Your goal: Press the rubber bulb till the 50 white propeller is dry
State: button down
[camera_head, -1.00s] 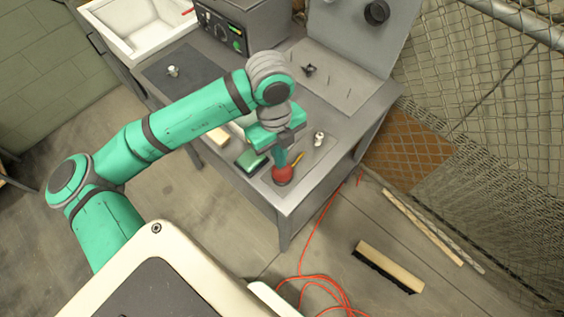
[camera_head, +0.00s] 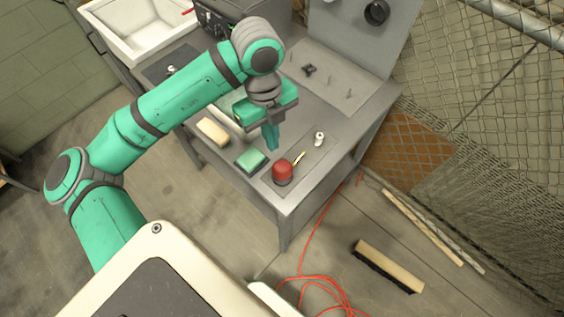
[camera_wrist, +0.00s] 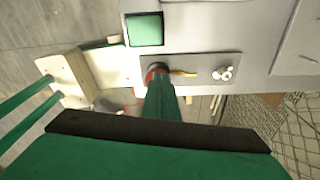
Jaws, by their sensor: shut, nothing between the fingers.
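The red rubber bulb (camera_head: 282,170) stands on a grey plate near the front corner of the bench, with a yellow nozzle (camera_head: 299,158) pointing toward a small white propeller (camera_head: 319,138). In the wrist view the bulb (camera_wrist: 152,70) is mostly hidden behind my fingers, and the white propeller (camera_wrist: 223,73) sits to the right of the nozzle. My gripper (camera_head: 272,146) is shut and empty, above the bench and apart from the bulb, up and left of it in the head view. I cannot tell whether the propeller is wet or dry.
A dark propeller (camera_head: 309,70) sits on a panel at the back. A white sink (camera_head: 150,40) is at the upper left. A wire fence (camera_head: 490,110) stands on the right.

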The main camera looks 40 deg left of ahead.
notch_tip(320, 180, up, 7)
jog(key=shift+a+r, duration=0.2)
jog(key=shift+a, duration=0.15)
jog(key=shift+w, duration=0.1)
dwell(1.2)
